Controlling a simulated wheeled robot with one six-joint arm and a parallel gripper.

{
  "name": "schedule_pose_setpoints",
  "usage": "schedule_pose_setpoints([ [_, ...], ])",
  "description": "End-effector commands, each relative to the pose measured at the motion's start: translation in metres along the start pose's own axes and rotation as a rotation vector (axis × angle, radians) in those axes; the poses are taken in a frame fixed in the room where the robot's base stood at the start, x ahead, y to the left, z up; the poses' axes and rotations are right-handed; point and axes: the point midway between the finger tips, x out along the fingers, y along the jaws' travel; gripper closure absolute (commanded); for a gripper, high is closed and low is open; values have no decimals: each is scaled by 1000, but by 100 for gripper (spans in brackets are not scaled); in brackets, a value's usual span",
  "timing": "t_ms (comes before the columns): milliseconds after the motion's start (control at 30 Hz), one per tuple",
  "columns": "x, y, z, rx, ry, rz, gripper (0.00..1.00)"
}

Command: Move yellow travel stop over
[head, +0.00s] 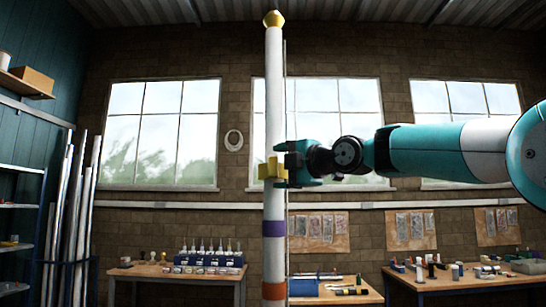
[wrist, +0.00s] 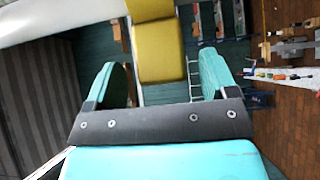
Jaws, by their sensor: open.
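The yellow travel stop (head: 270,170) sits around the white mast (head: 273,110), about halfway up, with a block sticking out from it. My gripper (head: 288,165) is at the stop's right side, reaching in level from the right. In the wrist view my gripper (wrist: 162,68) is open, with teal fingers to either side. The yellow stop (wrist: 160,52) shows in the gap between them, at and beyond the fingertips. It looks clear of both fingers. How deep it sits between them is hard to tell.
A purple band (head: 273,228) and an orange band (head: 273,290) ring the mast below the stop. A gold cap (head: 273,19) tops it. A thin line runs along the mast's right side. Workbenches (head: 175,271) with bottles and tools stand behind. The mast between stop and cap looks bare.

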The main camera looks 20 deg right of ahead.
Motion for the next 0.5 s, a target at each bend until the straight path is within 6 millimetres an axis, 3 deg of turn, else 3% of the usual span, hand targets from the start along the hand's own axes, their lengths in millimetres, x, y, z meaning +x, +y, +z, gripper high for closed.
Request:
schedule_pose_setpoints([
  [200,27,2,0,0,2,-1,21],
  [500,32,-1,0,0,0,0,21],
])
